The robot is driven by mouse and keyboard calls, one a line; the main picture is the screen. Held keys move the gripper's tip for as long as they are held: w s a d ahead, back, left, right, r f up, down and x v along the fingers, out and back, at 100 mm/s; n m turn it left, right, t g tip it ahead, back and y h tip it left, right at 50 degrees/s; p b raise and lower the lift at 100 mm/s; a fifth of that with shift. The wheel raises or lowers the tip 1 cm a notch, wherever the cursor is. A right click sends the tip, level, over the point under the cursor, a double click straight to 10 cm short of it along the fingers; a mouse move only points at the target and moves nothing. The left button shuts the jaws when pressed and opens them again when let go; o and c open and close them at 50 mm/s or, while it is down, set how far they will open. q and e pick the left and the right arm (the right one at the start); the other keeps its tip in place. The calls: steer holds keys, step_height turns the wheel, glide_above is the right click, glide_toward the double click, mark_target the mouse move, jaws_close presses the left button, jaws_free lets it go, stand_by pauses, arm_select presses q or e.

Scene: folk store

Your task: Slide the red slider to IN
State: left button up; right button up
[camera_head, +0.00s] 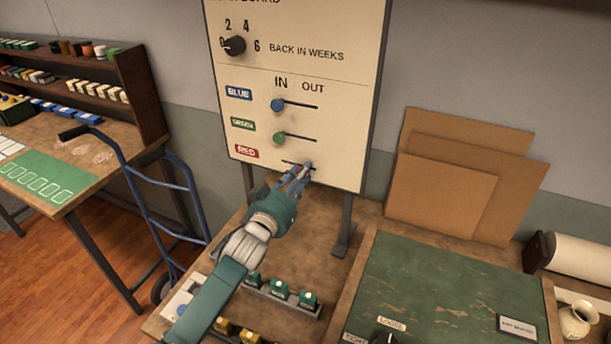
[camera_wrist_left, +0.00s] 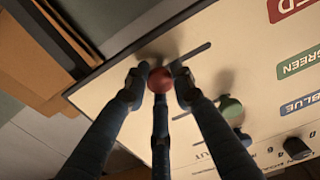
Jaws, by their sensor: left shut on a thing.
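The cream board (camera_head: 345,130) carries three horizontal slots under the words IN and OUT. The red slider knob (camera_wrist_left: 160,79) is at the OUT end of the lowest slot, beside the RED label (camera_head: 247,151). My left gripper (camera_head: 300,176) is shut on this knob, and its fingers hide most of it in the head view. In the left wrist view my fingers (camera_wrist_left: 160,88) sit around the red ball. The blue knob (camera_head: 278,105) and the green knob (camera_head: 278,138) are at the IN ends of their slots. My right gripper is not in view.
A dial (camera_head: 235,45) sits above the sliders. Cardboard sheets (camera_head: 440,190) lean on the wall at right. The red slot (camera_wrist_left: 192,53) is clear towards IN.

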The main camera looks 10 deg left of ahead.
arm_select(q)
steer(key=shift+w+a, duration=0.2)
steer(key=shift+a, duration=0.8)
steer(key=shift+w+a, duration=0.2)
steer(key=shift+a, duration=0.85)
steer(key=shift+w+a, duration=0.2)
steer(key=shift+a, duration=0.8)
steer(key=o, duration=1)
steer(key=shift+d, duration=0.1)
steer(key=p, duration=0.5)
glide_toward(286, 161)
steer(key=shift+s, duration=1.3)
steer(key=shift+a, duration=0.3)
steer(key=shift+f, duration=0.15)
